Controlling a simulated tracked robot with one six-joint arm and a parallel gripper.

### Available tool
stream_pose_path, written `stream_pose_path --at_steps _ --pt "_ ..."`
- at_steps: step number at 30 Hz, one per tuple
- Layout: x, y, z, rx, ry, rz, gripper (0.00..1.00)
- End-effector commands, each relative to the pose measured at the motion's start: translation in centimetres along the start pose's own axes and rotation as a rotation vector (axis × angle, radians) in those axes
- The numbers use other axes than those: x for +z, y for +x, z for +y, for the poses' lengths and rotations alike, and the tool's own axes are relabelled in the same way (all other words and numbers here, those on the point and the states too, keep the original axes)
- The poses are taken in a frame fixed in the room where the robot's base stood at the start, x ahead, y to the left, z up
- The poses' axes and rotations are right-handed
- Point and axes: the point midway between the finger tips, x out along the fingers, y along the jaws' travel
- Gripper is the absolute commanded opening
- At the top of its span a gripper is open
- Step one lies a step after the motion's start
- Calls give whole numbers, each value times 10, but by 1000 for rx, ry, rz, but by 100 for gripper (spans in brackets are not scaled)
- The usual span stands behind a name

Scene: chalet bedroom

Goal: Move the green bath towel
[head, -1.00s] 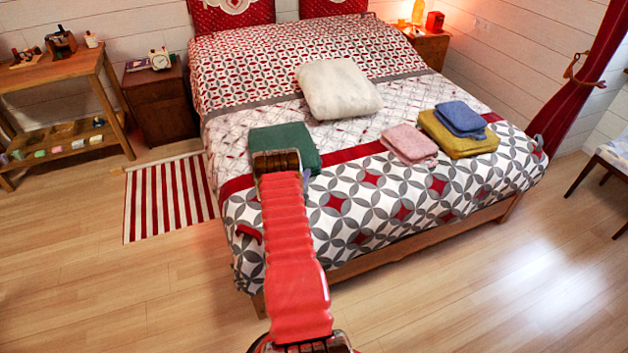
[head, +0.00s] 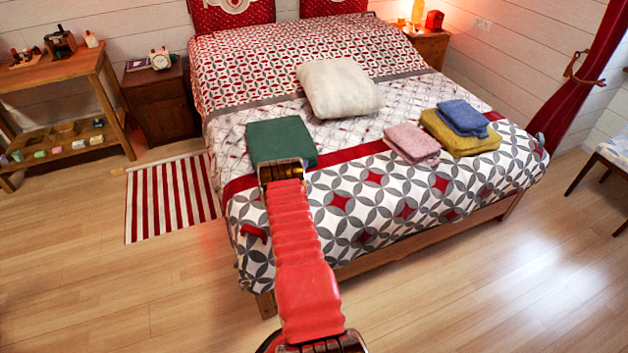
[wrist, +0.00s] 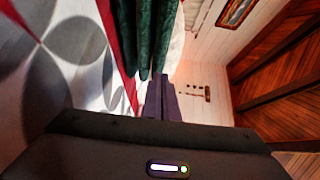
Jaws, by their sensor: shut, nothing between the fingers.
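The green bath towel (head: 281,141) lies folded and flat on the left side of the bed, near its foot end. In the wrist view the towel (wrist: 147,35) hangs in from the top as dark green folded layers, just beyond the fingertips. My gripper (head: 282,165) is at the towel's near edge in the head view, and the wrist hides part of that edge. In the wrist view the fingers (wrist: 162,90) are together with nothing between them. I cannot tell whether the fingertips touch the towel.
On the bed (head: 340,230) lie a white pillow (head: 340,87), a pink towel (head: 411,142), a yellow towel (head: 462,139) and a blue towel (head: 463,117) on the yellow one. A striped rug (head: 170,197) lies left of the bed. The front floor is clear.

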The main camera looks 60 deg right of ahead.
Motion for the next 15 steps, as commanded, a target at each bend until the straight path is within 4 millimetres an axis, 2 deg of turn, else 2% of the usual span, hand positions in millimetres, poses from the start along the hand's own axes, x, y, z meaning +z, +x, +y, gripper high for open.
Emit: stream_pose_path --at_steps 8,15 --pt "0 -3 0 0 0 -2 0" --pt "-7 -20 1 1 -1 -8 0"
